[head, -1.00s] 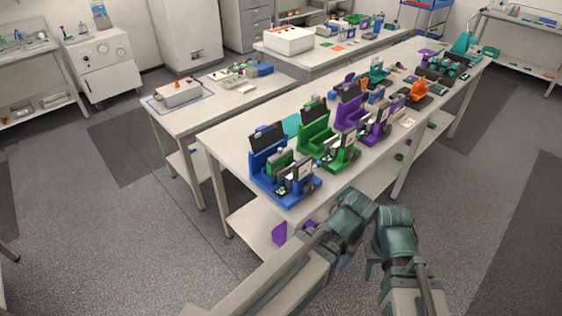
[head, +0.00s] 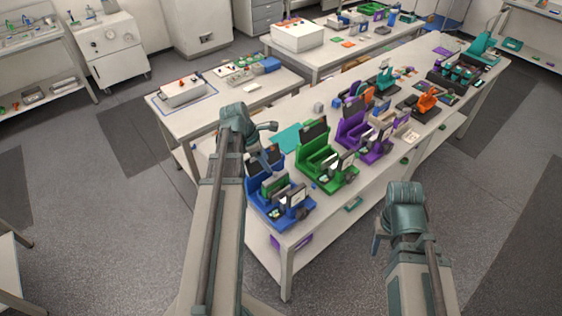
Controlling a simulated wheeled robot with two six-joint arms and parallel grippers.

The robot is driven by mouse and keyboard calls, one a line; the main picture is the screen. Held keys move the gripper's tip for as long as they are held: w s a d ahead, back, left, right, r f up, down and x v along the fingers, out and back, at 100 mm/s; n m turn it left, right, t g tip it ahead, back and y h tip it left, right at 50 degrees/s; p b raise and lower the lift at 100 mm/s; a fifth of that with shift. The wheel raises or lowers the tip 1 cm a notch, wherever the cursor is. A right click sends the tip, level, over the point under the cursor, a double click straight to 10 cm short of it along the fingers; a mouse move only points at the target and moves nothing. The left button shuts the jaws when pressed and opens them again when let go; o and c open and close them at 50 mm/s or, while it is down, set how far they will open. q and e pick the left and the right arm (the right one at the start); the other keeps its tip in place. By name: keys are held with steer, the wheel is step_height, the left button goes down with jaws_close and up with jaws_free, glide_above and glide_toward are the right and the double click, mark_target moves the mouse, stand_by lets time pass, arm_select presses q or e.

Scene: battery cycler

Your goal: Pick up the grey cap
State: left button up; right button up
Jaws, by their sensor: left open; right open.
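A small grey piece (head: 318,107) stands on the long table behind the green and purple fixtures; it may be the grey cap, but it is too small to be sure. My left gripper (head: 270,143) is open and empty above the table's left end, just behind the blue fixture (head: 277,200). It is to the left of the small grey piece and apart from it. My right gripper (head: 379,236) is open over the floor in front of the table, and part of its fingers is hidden.
The green fixture (head: 325,165) and the purple fixture (head: 362,140) stand in a row along the long table (head: 322,212). A teal sheet (head: 289,137) lies behind them. An orange device (head: 426,101) stands further right. A side table (head: 205,119) holds a white box.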

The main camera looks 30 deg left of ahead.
arm_select(q)
steer(key=a+r+n, duration=0.2)
steer(key=a+n, duration=0.1)
steer(key=a, duration=0.1)
steer(key=b, duration=0.7)
glide_above(275, 173)
steer(key=s+a, duration=0.2)
steer(key=shift+t, duration=0.3)
step_height(275, 173, down, 8)
steer(key=shift+s+f, duration=0.1)
steer(key=shift+d+f+b, duration=0.1)
steer(key=shift+f+b, duration=0.1)
steer(key=shift+b, duration=0.15)
arm_select(e)
step_height(275, 173, down, 7)
steer(key=shift+w, duration=0.45)
arm_select(q)
steer(key=shift+m, duration=0.3)
steer(key=b+x, duration=0.4)
steer(key=x, duration=0.1)
steer(key=shift+w+d+b, duration=0.25)
steer(key=shift+d+b, duration=0.05)
steer(key=shift+b, duration=0.05)
steer(key=shift+r, duration=0.1)
arm_select(e)
step_height(275, 173, down, 4)
steer(key=shift+f, duration=0.2)
arm_select(q)
jaws_close()
